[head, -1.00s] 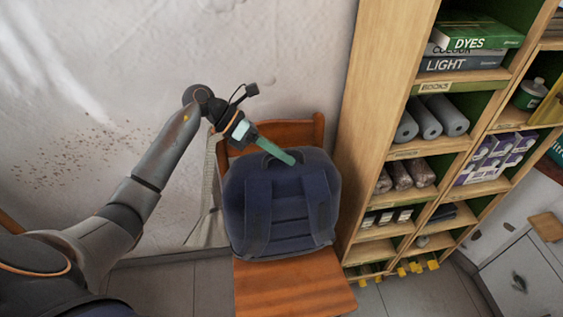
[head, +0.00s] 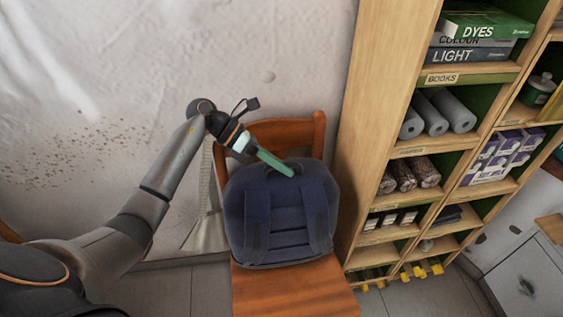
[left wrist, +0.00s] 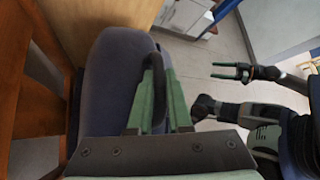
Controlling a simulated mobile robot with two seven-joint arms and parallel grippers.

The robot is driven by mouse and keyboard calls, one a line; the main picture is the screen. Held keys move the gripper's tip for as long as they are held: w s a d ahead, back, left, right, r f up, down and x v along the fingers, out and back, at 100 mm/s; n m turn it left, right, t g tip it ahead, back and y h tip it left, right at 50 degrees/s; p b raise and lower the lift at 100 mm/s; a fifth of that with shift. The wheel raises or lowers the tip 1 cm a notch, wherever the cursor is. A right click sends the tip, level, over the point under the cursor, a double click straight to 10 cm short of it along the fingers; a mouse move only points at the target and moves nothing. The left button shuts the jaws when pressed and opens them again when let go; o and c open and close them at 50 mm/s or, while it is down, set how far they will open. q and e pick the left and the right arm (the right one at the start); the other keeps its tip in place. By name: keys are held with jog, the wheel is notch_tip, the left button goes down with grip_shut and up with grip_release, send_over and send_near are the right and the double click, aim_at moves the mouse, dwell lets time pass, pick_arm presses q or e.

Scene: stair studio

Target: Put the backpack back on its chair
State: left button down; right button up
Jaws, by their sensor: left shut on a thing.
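The dark blue backpack (head: 280,222) is upright in front of the wooden chair's (head: 292,288) backrest, over the seat, with its straps facing me. I cannot tell whether its bottom touches the seat. My left gripper (head: 291,170) is at the backpack's top and shut on its handle. In the left wrist view the dark handle loop (left wrist: 154,88) runs between the green fingers, and the backpack (left wrist: 113,72) hangs beyond them. My right gripper (left wrist: 222,71) shows in that view with its green fingers apart, empty, away from the backpack.
A wooden shelf unit (head: 372,130) with books, rolls and boxes stands close to the chair's right side. A stained pale wall (head: 110,70) is behind the chair. A grey cabinet (head: 525,275) stands at the far right. Tiled floor shows left of the chair.

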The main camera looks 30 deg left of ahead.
pick_arm(q)
jog(key=shift+f, duration=0.3)
pick_arm(e)
jog(key=shift+w+a+r, duration=0.25)
jog(key=shift+w+a, duration=0.15)
jog(key=shift+w, duration=0.05)
pick_arm(q)
jog(key=shift+f+b, duration=0.55)
jog(key=shift+b, duration=0.15)
pick_arm(e)
jog(key=shift+s+d+f, duration=0.1)
jog(key=shift+f, duration=0.6)
pick_arm(q)
jog(key=c, duration=1.2)
grip_release()
jog(key=o, duration=0.4)
jog(key=shift+o, duration=0.2)
jog(key=shift+s+f, duration=0.1)
jog(key=shift+f, duration=0.2)
pick_arm(e)
jog(key=shift+s, duration=0.15)
